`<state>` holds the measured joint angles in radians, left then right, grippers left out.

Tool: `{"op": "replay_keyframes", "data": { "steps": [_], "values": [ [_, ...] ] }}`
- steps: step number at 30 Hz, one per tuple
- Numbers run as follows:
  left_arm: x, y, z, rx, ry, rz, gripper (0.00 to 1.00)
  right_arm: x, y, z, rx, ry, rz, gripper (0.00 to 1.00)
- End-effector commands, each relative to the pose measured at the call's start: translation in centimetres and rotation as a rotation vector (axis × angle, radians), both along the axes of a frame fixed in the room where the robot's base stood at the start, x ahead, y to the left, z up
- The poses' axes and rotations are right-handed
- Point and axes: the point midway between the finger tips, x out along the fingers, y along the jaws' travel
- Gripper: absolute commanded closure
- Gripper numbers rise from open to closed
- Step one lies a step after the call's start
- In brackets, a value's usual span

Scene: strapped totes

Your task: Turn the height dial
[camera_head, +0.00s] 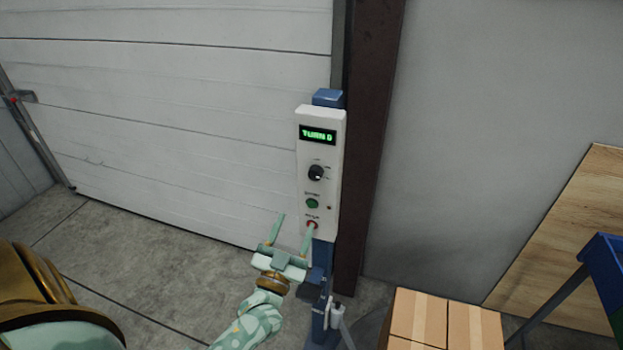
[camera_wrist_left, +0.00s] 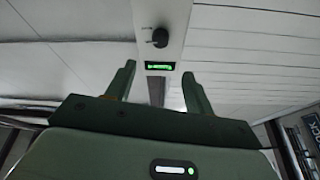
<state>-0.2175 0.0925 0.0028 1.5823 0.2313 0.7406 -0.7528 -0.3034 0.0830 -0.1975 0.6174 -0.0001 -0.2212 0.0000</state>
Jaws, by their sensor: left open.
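The height dial (camera_head: 316,173) is a black round knob on a white control panel (camera_head: 321,150), below a green display (camera_head: 318,134) with text like "TURN D". In the left wrist view the dial (camera_wrist_left: 160,37) shows beyond the fingertips, apart from the left gripper (camera_wrist_left: 160,75). My right gripper is not in view.
The panel is mounted on a blue post (camera_head: 327,97) beside a dark brown column (camera_head: 372,130) and a white sectional door (camera_head: 180,100). Cardboard boxes (camera_head: 446,318) stand at the lower right. A wooden board (camera_head: 575,225) leans by the grey wall.

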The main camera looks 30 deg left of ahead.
Motion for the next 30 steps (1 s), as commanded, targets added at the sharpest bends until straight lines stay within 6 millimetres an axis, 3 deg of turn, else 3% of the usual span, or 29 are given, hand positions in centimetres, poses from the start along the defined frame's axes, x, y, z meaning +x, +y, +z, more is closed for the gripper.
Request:
{"op": "replay_keyframes", "data": {
  "steps": [9, 15, 28, 30],
  "values": [
    [7.4, 1.6, 3.3, 0.001, -0.001, -0.001, 0.47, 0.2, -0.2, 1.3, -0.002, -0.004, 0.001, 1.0],
    [10.4, 2.2, 4.3, -0.001, 0.001, -0.002, 0.47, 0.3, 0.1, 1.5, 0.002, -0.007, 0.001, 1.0],
    [11.4, 2.4, 4.7, 0.0, 0.003, -0.001, 0.47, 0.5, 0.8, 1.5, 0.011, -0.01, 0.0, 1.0],
    [11.4, 2.4, 4.7, 0.0, 0.003, -0.001, 0.66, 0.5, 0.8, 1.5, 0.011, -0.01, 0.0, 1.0]
  ]
}}
